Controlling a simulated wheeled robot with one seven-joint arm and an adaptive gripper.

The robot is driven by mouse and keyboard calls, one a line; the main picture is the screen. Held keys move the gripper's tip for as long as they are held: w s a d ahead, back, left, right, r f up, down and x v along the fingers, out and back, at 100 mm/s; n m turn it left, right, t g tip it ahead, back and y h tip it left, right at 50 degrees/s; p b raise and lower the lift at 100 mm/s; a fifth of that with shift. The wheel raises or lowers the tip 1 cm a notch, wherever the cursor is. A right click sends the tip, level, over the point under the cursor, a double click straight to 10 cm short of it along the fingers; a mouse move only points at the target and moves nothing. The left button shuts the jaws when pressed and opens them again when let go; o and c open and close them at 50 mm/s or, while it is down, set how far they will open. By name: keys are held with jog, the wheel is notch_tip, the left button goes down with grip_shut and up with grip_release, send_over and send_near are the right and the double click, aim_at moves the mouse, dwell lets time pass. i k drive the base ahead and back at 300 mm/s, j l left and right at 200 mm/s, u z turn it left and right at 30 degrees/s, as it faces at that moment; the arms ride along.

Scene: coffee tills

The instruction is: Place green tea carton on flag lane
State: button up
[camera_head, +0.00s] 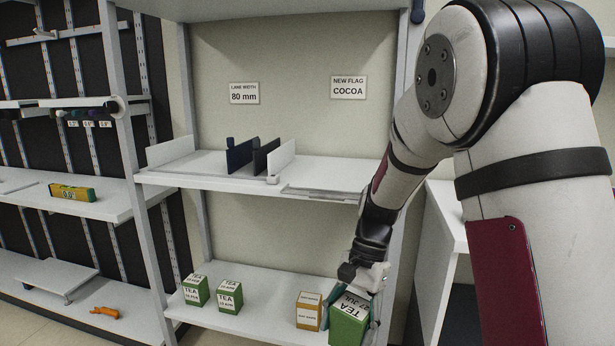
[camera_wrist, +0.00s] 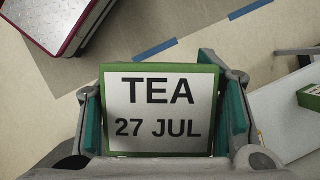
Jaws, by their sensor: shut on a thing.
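A green tea carton labelled "TEA 27 JUL" (camera_head: 348,320) is at the right end of the lower shelf in the head view. It fills the middle of the wrist view (camera_wrist: 160,146). My gripper (camera_head: 362,290) is shut on this carton, with a teal pad on each side of it. I cannot tell whether the carton touches the shelf. The upper shelf (camera_head: 225,180) carries dark upright dividers (camera_head: 253,156) and white end plates (camera_head: 282,157). A sign reading "NEW FLAG COCOA" (camera_head: 348,88) and one reading "LANE WIDTH 80 mm" (camera_head: 244,93) hang above it. No flag is clearly distinguishable.
A flat grey strip (camera_head: 322,194) lies along the upper shelf's front right. A side rack holds a yellow level (camera_head: 72,192) and an orange tool (camera_head: 105,312).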

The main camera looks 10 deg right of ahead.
aim_at(341, 167)
jog(key=i+j+u, duration=0.15)
jog(key=i+u, duration=0.25)
jog(key=i+j+u, duration=0.1)
jog(key=i+u, duration=0.15)
jog(key=u, duration=0.15)
jog(key=i+j+z, duration=0.35)
jog(key=j, duration=0.35)
jog(key=i, duration=0.1)
